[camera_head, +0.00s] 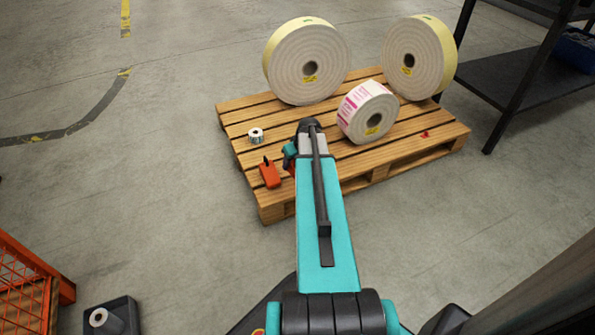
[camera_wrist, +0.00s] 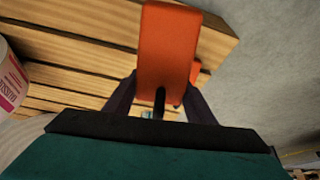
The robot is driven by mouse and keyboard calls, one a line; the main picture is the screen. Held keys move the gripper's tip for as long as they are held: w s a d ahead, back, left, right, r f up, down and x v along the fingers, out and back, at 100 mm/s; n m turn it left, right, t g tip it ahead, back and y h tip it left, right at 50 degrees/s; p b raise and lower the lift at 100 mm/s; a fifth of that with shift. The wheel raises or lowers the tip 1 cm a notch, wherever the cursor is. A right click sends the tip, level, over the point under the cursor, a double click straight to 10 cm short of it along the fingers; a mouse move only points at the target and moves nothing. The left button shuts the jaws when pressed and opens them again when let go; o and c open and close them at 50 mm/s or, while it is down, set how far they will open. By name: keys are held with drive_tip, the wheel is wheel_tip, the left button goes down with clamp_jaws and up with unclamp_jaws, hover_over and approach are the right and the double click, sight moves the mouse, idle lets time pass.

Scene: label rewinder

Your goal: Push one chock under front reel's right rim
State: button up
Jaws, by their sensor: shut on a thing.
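The front reel (camera_head: 362,115), smaller with a pink and white label band, stands on the wooden pallet (camera_head: 404,152); its edge shows at the left of the wrist view (camera_wrist: 12,82). My gripper (camera_wrist: 158,103) is shut on an orange chock (camera_wrist: 168,45) with a dark peg. In the head view this chock (camera_head: 291,171) is mostly hidden by my arm, left of the reel and apart from it. A second orange chock (camera_head: 269,175) with a dark peg sits on the pallet's left front part; it is partly hidden behind the held one in the wrist view (camera_wrist: 195,71).
Two larger reels (camera_head: 302,72) (camera_head: 413,65) stand at the pallet's back. A small label roll (camera_head: 256,135) lies near its left edge. A small red thing (camera_head: 425,134) is right of the front reel. A dark shelf rack (camera_head: 512,75) stands at right. The left floor is mostly clear.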

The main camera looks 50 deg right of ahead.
drive_tip(key=shift+m, duration=0.3)
drive_tip(key=s+d+f, duration=0.1)
drive_tip(key=s+f, duration=0.1)
drive_tip(key=s+d+f, duration=0.3)
drive_tip(key=s+f, duration=0.1)
drive_tip(key=shift+s+d, duration=0.1)
drive_tip(key=shift+d, duration=0.3)
drive_tip(key=w+d+b, duration=0.1)
drive_tip(key=w, duration=0.2)
drive_tip(key=w+d+f+b, duration=0.1)
drive_tip(key=w, duration=0.3)
drive_tip(key=w+d+b, duration=0.1)
drive_tip(key=w+b, duration=0.1)
drive_tip(key=w, duration=0.2)
drive_tip(key=shift+w+d+f, duration=0.1)
drive_tip(key=shift+w+f, duration=0.05)
drive_tip(key=shift+w, duration=0.05)
drive_tip(key=shift+w+d, duration=0.15)
drive_tip(key=shift+w, duration=0.6)
drive_tip(key=shift+w+b, duration=0.1)
drive_tip(key=shift+b, duration=0.25)
drive_tip(key=shift+w+d+f+b, duration=0.1)
drive_tip(key=shift+w+d+b, duration=0.2)
drive_tip(key=shift+w, duration=0.35)
drive_tip(key=shift+b+x, duration=0.8)
drive_tip(key=shift+x, duration=0.45)
drive_tip(key=shift+w+f, duration=0.1)
drive_tip(key=shift+f, duration=0.25)
